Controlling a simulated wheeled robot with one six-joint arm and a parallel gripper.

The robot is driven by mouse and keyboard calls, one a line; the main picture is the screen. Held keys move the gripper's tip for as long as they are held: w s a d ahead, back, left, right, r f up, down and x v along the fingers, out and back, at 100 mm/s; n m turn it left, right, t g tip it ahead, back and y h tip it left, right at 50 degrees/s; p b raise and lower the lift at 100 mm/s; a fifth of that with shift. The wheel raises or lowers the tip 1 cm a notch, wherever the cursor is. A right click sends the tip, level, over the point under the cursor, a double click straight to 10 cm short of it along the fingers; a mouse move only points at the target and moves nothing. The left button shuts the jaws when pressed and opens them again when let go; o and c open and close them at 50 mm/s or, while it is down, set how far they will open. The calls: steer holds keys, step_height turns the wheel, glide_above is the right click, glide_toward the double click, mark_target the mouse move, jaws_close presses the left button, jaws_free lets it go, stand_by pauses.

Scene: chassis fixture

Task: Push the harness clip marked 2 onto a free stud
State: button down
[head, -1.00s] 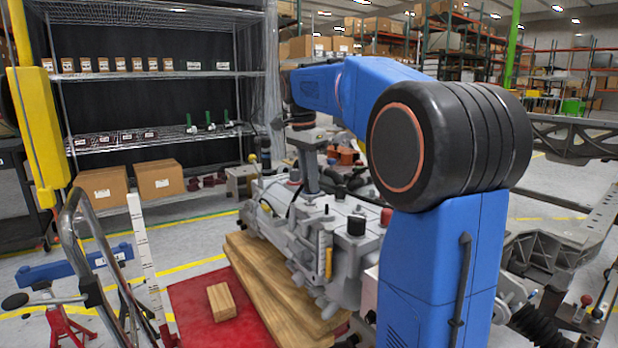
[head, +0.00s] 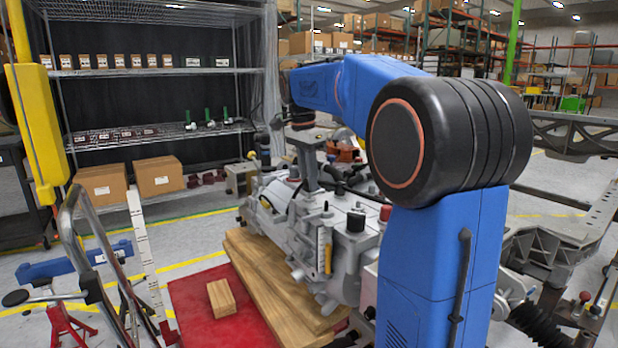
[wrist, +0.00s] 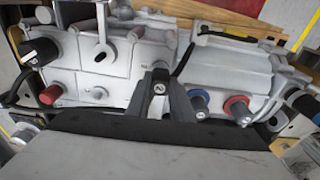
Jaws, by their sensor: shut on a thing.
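My gripper (wrist: 160,104) is shut on the harness clip marked 2 (wrist: 159,88), which shows between the dark fingers in the wrist view. The clip is in front of the grey chassis casting (wrist: 105,60); I cannot tell whether it touches a stud. To its right are a stud with a blue collar (wrist: 198,103) and a stud with a red collar (wrist: 236,107). Small pale studs, one of them here (wrist: 97,93), stick out of the casting at left. In the head view my gripper (head: 311,182) hangs over the casting (head: 300,215); the clip is too small to tell there.
A black knob (wrist: 40,52) and a red cap (wrist: 50,94) stand out at the wrist view's left. Dark cables (wrist: 185,58) run over the casting. Wooden boards (head: 265,275) lie under it, and a wooden block (head: 221,298) rests on the red mat (head: 190,295).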

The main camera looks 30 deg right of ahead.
steer(key=shift+f, duration=0.55)
steer(key=shift+f, duration=0.45)
stand_by(0.3)
steer(key=c, duration=1.5)
jaws_free()
steer(key=shift+r, duration=0.1)
steer(key=shift+r, duration=2.9)
steer(key=shift+s, duration=0.1)
